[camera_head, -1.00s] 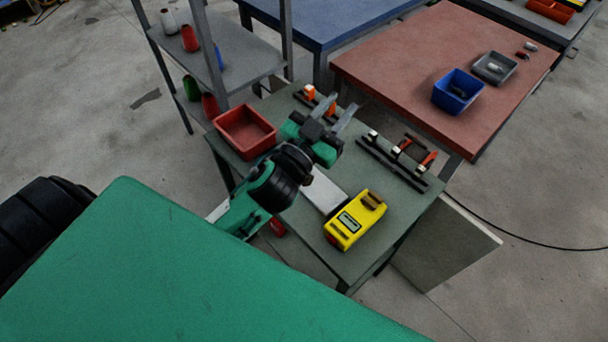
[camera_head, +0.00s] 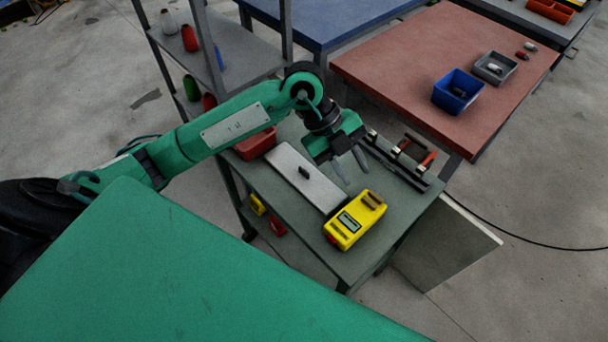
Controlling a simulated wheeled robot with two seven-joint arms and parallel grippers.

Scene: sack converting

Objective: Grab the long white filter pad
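A long, flat white slab (camera_head: 290,164) lies on the grey-green cart top (camera_head: 385,215), with a small dark piece on its upper face. It is the only long white thing that I see on the cart, but I cannot tell for sure that it is the filter pad. My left gripper (camera_head: 356,177) hangs above the cart just right of the slab, fingers apart and pointing down, with nothing between them. It is not touching the slab. My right gripper is not in view.
A yellow meter (camera_head: 347,227) lies by the slab's near end. A red bin (camera_head: 257,145) is at its far end, partly behind my arm. Black rails with orange-handled clamps (camera_head: 407,155) lie right of the gripper. A shelf rack (camera_head: 240,71) stands behind.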

